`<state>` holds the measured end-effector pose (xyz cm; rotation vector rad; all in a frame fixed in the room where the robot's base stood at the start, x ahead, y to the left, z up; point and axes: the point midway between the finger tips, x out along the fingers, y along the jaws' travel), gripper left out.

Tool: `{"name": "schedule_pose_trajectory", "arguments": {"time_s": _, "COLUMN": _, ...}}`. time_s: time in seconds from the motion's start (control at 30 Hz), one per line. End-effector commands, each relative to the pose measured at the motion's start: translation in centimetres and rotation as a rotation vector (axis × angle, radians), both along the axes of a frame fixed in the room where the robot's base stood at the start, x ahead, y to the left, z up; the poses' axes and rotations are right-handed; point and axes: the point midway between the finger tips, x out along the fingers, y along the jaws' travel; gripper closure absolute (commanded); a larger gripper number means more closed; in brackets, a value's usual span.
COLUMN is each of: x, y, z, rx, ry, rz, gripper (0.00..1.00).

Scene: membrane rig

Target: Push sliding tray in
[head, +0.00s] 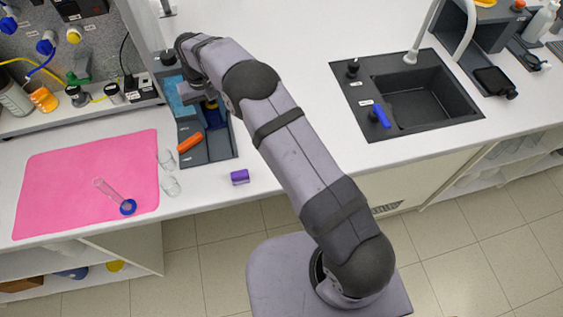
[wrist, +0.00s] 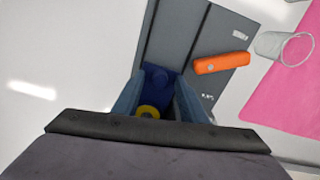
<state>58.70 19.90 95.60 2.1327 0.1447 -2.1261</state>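The rig is a dark grey block (head: 215,147) with a light blue panel (head: 178,101), standing on the counter left of centre in the head view. Which part is the sliding tray, and how far out it is, I cannot tell. My gripper (wrist: 160,94) is over the rig, its two blue-grey fingers apart. A dark blue part (wrist: 157,74) with a yellow ring (wrist: 148,111) shows between the fingers; contact with them is unclear. My arm hides part of the rig in the head view.
An orange bar (head: 190,143) lies on the rig's near part. A sink (head: 420,103) is at right. The counter between rig and sink is clear.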

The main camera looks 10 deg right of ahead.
Motion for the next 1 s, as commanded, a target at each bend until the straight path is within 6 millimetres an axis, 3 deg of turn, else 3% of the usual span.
{"name": "schedule_pose_trajectory", "arguments": {"time_s": 0.47, "x": -4.5, "y": 0.0, "z": 0.0, "rx": 0.0, "ry": 0.001, "rz": 0.001, "gripper": 0.61}}
{"name": "schedule_pose_trajectory", "arguments": {"time_s": 0.93, "x": -11.0, "y": 0.0, "z": 0.0, "rx": 0.0, "ry": 0.001, "rz": 0.002, "gripper": 0.61}}
{"name": "schedule_pose_trajectory", "arguments": {"time_s": 1.0, "x": -10.8, "y": 0.1, "z": 1.0, "rx": 0.003, "ry": -0.006, "rz": 0.0, "gripper": 0.61}}
